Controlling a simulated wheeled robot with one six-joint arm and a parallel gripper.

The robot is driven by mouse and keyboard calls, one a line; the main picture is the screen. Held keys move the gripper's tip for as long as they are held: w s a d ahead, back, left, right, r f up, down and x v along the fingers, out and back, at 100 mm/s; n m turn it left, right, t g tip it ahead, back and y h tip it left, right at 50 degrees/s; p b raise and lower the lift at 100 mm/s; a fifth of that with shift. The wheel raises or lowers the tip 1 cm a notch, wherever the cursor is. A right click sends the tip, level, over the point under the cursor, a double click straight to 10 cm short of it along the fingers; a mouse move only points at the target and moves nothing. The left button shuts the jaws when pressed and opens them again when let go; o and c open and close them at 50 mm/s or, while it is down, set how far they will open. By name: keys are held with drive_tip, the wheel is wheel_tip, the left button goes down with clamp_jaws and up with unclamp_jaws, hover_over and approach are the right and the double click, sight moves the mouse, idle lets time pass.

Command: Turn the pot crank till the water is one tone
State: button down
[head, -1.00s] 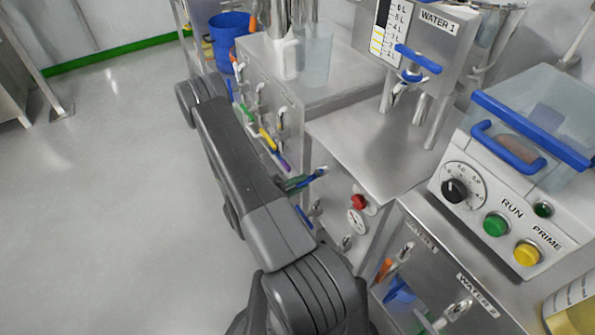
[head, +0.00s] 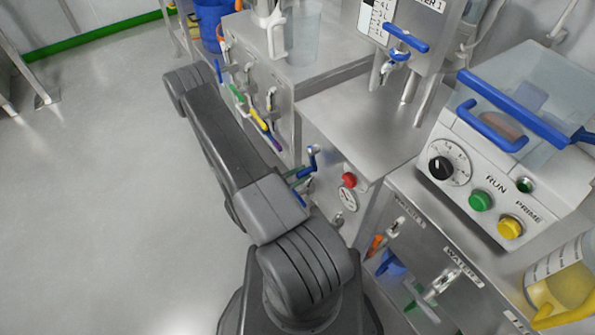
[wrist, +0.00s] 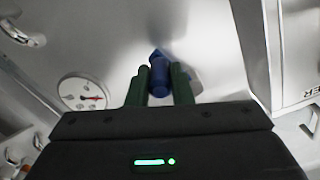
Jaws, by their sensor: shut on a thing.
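A blue crank (head: 313,152) sits at the front face of a steel cabinet, beside a red button and a dial gauge. My gripper (wrist: 159,88) has green fingers on both sides of the blue crank grip (wrist: 159,76) in the wrist view and is shut on it. In the head view my arm hides most of the gripper; green finger parts show beside the crank. I cannot make out the pot's water or its tone in either view.
A red button (head: 349,181) and a dial gauge (head: 347,200) are close to the crank; the gauge (wrist: 83,94) also shows in the wrist view. A control box (head: 500,190) with RUN and PRIME buttons stands at right. The floor at left is clear.

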drive_tip(key=shift+s+d+r+n, duration=0.1)
drive_tip(key=shift+s+d+n, duration=0.2)
drive_tip(key=shift+n, duration=0.5)
drive_tip(key=c, duration=1.3)
unclamp_jaws()
drive_tip(key=shift+a, duration=0.1)
drive_tip(key=shift+s, duration=0.1)
drive_tip(key=v, duration=1.3)
drive_tip(key=shift+s+a, duration=0.25)
drive_tip(key=shift+a, duration=0.1)
